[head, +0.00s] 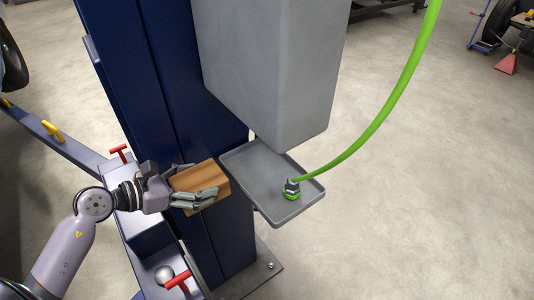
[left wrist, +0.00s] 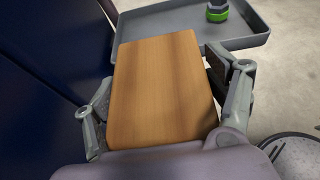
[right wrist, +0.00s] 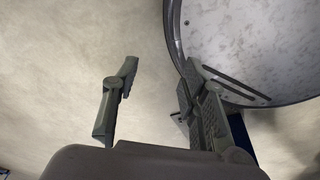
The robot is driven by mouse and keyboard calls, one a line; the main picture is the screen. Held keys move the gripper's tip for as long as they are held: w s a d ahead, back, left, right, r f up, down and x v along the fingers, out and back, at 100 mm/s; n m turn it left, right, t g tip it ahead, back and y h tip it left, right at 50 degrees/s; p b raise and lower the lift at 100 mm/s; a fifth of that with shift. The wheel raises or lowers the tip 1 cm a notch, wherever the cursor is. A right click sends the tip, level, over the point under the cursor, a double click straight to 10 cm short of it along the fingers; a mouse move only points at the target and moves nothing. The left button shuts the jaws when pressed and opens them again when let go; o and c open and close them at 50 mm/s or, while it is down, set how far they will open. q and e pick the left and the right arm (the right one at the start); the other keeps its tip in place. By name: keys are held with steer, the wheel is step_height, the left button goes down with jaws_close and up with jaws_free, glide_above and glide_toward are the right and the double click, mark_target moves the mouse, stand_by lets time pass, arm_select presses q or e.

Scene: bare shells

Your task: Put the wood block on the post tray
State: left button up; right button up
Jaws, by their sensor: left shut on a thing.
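The wood block (head: 203,181) is a brown rectangular block held between the fingers of my left gripper (head: 196,184), just left of the post tray. In the left wrist view, the block (left wrist: 163,88) fills the space between both fingers. The post tray (head: 251,178) is a shallow grey tray with a raised rim, fixed beside the blue post. The tray also shows beyond the block in the left wrist view (left wrist: 172,22). The block's far end is close to the tray's near rim. My right gripper (right wrist: 160,95) is open and empty over the floor in the right wrist view.
A green hose (head: 398,92) ends in a fitting (head: 292,188) standing on the tray's right part. A grey box (head: 270,70) hangs above the tray's back. The blue post (head: 160,80) stands behind my left gripper. The tray's left part is bare.

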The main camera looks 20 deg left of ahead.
arm_select(q)
steer(key=shift+w+r+p, duration=0.65)
steer(key=shift+r, duration=0.15)
steer(key=p, duration=0.5)
glide_above(258, 168)
steer(key=shift+s+a+f, duration=0.1)
step_height(258, 168, down, 3)
steer(key=shift+f+p, duration=0.15)
steer(key=shift+p, duration=0.25)
steer(key=shift+f, duration=0.2)
arm_select(e)
steer(key=s+r+g, duration=0.1)
steer(key=s+r, duration=0.2)
steer(key=r, duration=0.4)
steer(key=shift+s+d, duration=0.2)
steer(key=shift+d, duration=0.1)
steer(key=shift+r, duration=0.1)
arm_select(q)
steer(key=shift+f, duration=0.2)
steer(key=o, duration=1.5)
